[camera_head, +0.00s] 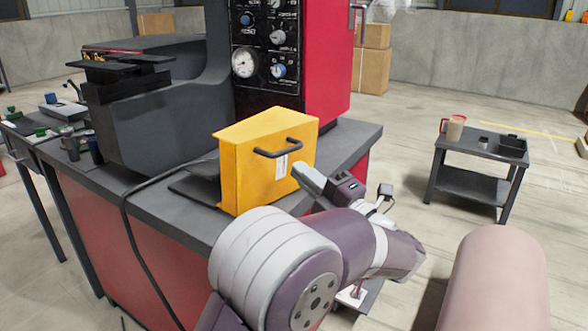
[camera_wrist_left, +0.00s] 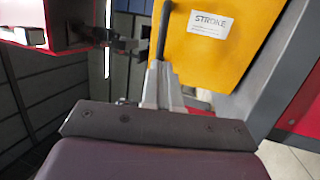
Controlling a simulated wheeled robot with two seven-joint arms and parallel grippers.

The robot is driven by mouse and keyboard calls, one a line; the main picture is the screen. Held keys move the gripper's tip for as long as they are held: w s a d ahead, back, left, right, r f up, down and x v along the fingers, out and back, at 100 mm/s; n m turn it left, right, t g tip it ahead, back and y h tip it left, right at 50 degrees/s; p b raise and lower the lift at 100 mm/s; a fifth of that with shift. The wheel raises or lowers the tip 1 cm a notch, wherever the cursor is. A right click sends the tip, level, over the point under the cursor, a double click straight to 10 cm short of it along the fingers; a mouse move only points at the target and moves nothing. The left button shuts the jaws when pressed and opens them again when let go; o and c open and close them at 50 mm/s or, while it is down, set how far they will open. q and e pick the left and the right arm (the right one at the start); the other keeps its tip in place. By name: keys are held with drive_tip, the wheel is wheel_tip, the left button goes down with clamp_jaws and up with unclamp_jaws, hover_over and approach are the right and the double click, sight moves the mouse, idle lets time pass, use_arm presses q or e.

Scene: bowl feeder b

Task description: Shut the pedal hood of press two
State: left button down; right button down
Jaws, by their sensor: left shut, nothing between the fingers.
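The yellow hood (camera_head: 262,165) stands upright on the dark bench top of the press, with a black bar handle (camera_head: 278,148) and a white label on its face. A dark flat plate (camera_head: 195,188) shows at its left; the pedal itself cannot be made out. My left gripper (camera_head: 302,172) is shut and empty at the hood's face, just below the handle's right end. In the left wrist view, the fingers (camera_wrist_left: 158,75) point at the yellow face (camera_wrist_left: 245,65), labelled STROKE, close to the handle (camera_wrist_left: 163,30). I cannot tell whether they touch it. My right gripper is not seen.
The press (camera_head: 170,110) with its gauge panel (camera_head: 265,45) rises behind the hood. A black cable (camera_head: 130,215) hangs over the bench's front edge. A small dark table (camera_head: 470,150) with a mug and a box stands at right, with open floor between.

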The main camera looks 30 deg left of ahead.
sight(282, 155)
use_arm(q)
drive_tip(key=x, duration=0.3)
drive_tip(key=shift+a, duration=0.15)
drive_tip(key=shift+r, duration=0.1)
